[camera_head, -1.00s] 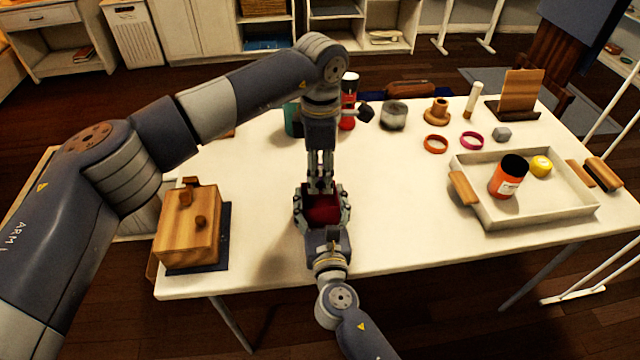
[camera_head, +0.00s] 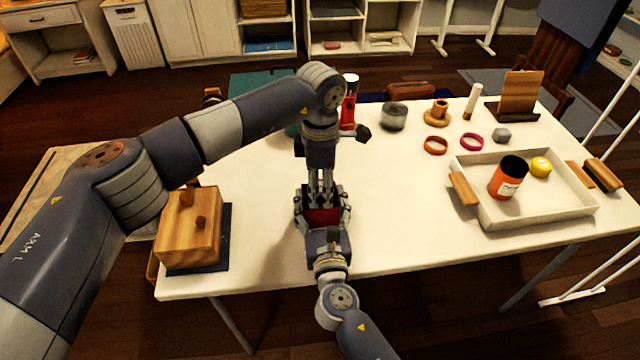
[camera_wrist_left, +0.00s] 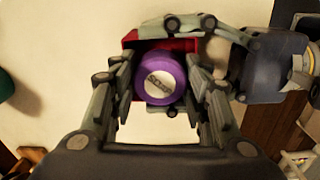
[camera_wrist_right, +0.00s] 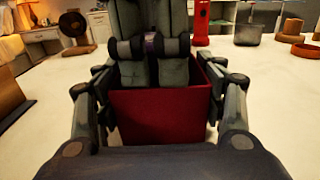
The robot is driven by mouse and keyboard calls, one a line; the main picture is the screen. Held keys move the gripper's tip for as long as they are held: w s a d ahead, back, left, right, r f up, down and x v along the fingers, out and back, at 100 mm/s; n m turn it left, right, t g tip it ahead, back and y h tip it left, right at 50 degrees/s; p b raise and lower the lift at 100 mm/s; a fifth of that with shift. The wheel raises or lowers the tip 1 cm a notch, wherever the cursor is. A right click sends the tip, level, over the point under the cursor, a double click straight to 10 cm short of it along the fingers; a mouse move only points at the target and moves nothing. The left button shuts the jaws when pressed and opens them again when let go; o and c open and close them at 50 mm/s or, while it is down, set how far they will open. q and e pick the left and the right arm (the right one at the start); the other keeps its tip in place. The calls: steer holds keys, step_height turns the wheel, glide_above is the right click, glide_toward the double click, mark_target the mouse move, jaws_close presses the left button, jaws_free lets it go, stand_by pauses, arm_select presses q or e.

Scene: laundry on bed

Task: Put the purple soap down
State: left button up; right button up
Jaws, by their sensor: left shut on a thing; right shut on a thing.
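The purple soap (camera_wrist_left: 160,78) is a round purple piece with a white lettered face. My left gripper (camera_head: 322,200) is shut on it from above, and its fingers sit on both sides of it in the left wrist view. A red open box (camera_wrist_right: 160,118) is between the fingers of my right gripper (camera_head: 324,222), which is shut on it. The left fingertips reach down behind the box's near wall in the right wrist view. The soap is at the box's opening; its underside is hidden, so I cannot tell whether it touches the bottom.
The white table (camera_head: 400,210) is clear right of the grippers. A wooden box (camera_head: 190,235) stands at the left. A white tray (camera_head: 530,217) with an orange jar (camera_head: 506,180) and yellow item (camera_head: 541,166) is at the right. A red bottle (camera_head: 349,105) stands behind.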

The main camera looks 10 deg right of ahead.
mark_target(320, 187)
arm_select(q)
steer(key=o, duration=1.1)
steer(key=shift+f, duration=0.45)
steer(key=shift+c, duration=0.2)
arm_select(e)
steer(key=shift+r, duration=0.1)
arm_select(q)
step_height(320, 187, up, 14)
steer(key=shift+f, duration=0.2)
arm_select(e)
steer(key=o, duration=1.2)
